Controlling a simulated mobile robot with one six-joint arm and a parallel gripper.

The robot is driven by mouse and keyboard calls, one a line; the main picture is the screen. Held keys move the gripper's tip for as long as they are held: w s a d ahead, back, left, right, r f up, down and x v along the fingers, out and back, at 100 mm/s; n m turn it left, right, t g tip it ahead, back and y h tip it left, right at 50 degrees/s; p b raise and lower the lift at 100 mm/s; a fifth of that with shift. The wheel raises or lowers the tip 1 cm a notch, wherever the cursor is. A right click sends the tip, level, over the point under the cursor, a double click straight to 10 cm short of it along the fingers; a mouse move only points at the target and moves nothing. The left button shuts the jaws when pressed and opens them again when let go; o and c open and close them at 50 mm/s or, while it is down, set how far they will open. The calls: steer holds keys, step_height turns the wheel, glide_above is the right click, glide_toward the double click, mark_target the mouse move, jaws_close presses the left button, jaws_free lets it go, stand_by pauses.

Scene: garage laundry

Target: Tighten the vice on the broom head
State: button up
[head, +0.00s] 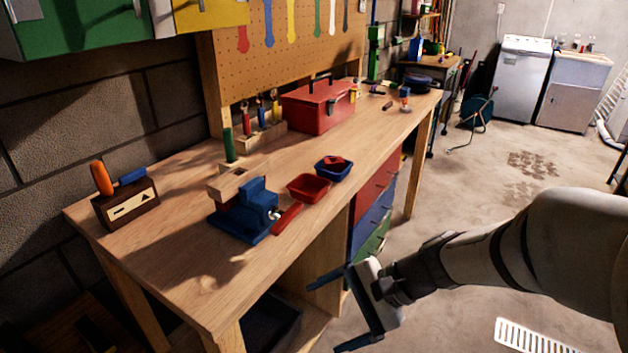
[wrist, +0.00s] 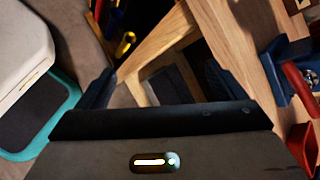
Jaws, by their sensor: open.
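The blue vice (head: 243,222) is on the wooden workbench (head: 170,262), near its front edge. Its red handle (head: 287,219) points towards that edge. A pale wooden block with a hole (head: 232,183), seemingly the broom head, sits at the vice's jaws. I cannot tell whether the jaws touch it. My gripper (head: 345,312) is open and empty, off the bench's front edge, to the right of and nearer than the vice. In the wrist view, its fingers (wrist: 160,82) are apart, with part of the vice (wrist: 280,72) and the red handle (wrist: 299,88) at the right edge.
A red bin (head: 308,187) and a blue bin (head: 333,168) stand just right of the vice. A red toolbox (head: 318,104) is farther back. A wooden box with an orange-handled tool (head: 127,204) is at the left. The front left benchtop is clear. Coloured drawers (head: 372,215) are below.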

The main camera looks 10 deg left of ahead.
mark_target(292, 221)
steer(key=shift+o, duration=0.9)
steer(key=w+a+r+m+t+y+p, duration=0.1)
steer(key=w+a+r+m+t+y, duration=0.2)
steer(key=w+a+r+m+y, duration=0.1)
steer(key=w+a+m+y, duration=0.1)
steer(key=w+a+m, duration=0.1)
steer(key=w, duration=0.1)
steer(key=shift+w+m+p, duration=0.25)
steer(key=shift+m+p, duration=0.05)
steer(key=shift+p, duration=0.1)
steer(key=w+m+t, duration=0.2)
steer(key=w+m+t+y, duration=0.1)
steer(key=w+m, duration=0.1)
steer(key=w, duration=0.1)
steer(key=w+r+m+t+p, duration=0.1)
steer(key=w+m+t, duration=0.1)
steer(key=shift+w+a+t, duration=0.2)
steer(key=shift+a+t, duration=0.1)
steer(key=shift+a, duration=0.1)
steer(key=x, duration=0.7)
steer(key=shift+w+a+r+p, duration=0.1)
steer(key=shift+a+p, duration=0.15)
steer(key=shift+p, duration=0.1)
steer(key=shift+c, duration=0.4)
steer(key=c, duration=0.6)
